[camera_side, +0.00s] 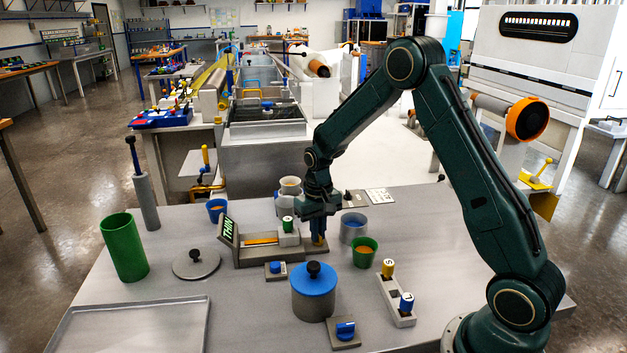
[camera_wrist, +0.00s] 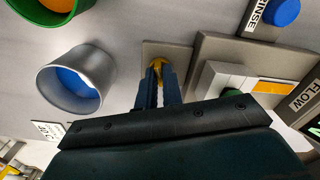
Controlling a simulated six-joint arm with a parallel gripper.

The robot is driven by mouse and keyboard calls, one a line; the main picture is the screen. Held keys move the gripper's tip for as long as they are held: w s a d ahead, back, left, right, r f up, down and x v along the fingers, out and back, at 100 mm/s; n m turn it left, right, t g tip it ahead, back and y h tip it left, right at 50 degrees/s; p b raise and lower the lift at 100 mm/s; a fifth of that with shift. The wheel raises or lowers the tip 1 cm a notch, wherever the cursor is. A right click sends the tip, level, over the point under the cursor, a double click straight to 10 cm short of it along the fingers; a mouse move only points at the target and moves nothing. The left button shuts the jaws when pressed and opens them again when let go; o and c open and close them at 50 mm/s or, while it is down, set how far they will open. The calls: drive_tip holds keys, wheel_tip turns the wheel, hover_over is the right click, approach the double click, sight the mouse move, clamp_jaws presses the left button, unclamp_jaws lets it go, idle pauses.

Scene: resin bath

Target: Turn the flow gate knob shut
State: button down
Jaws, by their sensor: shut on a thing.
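The flow gate knob, a yellow knob (camera_wrist: 158,64) on a small square grey plate, shows in the wrist view between my fingertips. In the side view only a bit of this yellow knob (camera_side: 319,241) shows below the fingers. My gripper (camera_side: 318,232) points down with its blue fingers shut on the knob; in the wrist view my gripper (camera_wrist: 157,88) hides part of it. The grey trough unit (camera_side: 283,256) with an orange channel stands just left of the knob. Its upright sign reads THIN, and a FLOW label (camera_wrist: 306,97) shows in the wrist view.
A grey-rimmed cup with blue inside (camera_side: 354,228) and a green cup (camera_side: 365,252) stand close right of my gripper. A blue-lidded pot (camera_side: 314,291) and a RINSE button (camera_wrist: 286,11) are near. A green cylinder (camera_side: 124,247) and an empty tray (camera_side: 130,330) are left.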

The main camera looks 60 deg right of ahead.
drive_tip(key=n, duration=1.4)
idle(0.4)
drive_tip(key=c, duration=1.5)
unclamp_jaws()
drive_tip(key=shift+c, duration=0.2)
drive_tip(key=shift+r, duration=0.15)
wheel_tip(320, 180, up, 14)
drive_tip(key=shift+f, duration=0.2)
